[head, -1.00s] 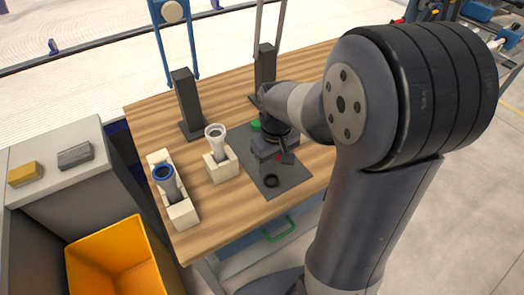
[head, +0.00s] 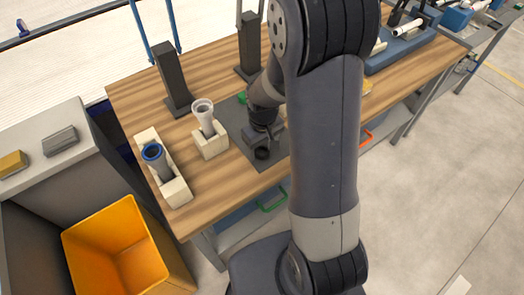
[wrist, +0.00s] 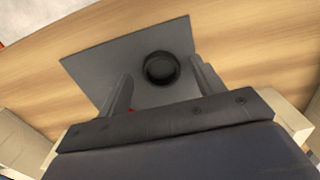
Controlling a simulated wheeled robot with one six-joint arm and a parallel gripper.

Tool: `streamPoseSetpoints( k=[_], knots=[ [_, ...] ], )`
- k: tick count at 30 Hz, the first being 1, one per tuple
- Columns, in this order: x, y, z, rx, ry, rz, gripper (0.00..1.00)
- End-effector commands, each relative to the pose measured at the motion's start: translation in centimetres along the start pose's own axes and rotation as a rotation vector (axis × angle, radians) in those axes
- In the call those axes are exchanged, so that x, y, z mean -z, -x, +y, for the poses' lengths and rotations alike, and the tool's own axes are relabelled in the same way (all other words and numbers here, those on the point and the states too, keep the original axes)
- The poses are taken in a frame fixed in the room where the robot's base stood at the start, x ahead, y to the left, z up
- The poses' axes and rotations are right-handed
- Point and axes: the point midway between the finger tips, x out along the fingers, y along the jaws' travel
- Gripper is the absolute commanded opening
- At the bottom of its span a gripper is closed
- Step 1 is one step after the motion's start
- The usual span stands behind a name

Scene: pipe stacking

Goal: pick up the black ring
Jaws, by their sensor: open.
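The black ring (head: 262,153) lies flat on a dark grey mat (head: 236,122) on the wooden table. In the wrist view the ring (wrist: 161,68) sits on the grey mat (wrist: 100,62), a little beyond the fingertips and between their lines, closer to the right finger. My gripper (wrist: 160,85) is open, with its two fingers spread and nothing between them. In the head view my gripper (head: 258,142) is just above and behind the ring, and my arm hides part of the mat.
Left of the mat, a white pipe (head: 204,116) stands in a cream block (head: 211,146). A blue-rimmed pipe (head: 156,158) stands in a longer cream holder (head: 178,192). Two dark posts (head: 172,78) rise behind. A yellow bin (head: 120,245) is at lower left.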

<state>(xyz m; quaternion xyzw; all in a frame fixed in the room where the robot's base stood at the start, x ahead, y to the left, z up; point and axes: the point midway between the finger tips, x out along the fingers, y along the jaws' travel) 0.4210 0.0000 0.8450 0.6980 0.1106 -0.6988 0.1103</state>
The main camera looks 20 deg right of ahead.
Motion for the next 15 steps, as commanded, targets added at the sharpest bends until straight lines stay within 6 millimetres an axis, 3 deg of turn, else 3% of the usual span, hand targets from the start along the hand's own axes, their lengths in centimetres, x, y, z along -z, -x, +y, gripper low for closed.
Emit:
streamPoseSetpoints(
  k=[11,15],
  knots=[
    [0.01,-0.94,-0.03,0.000,0.001,0.001,0.63],
    [0.01,-0.92,-0.03,0.000,0.001,0.001,0.52]
  ],
)
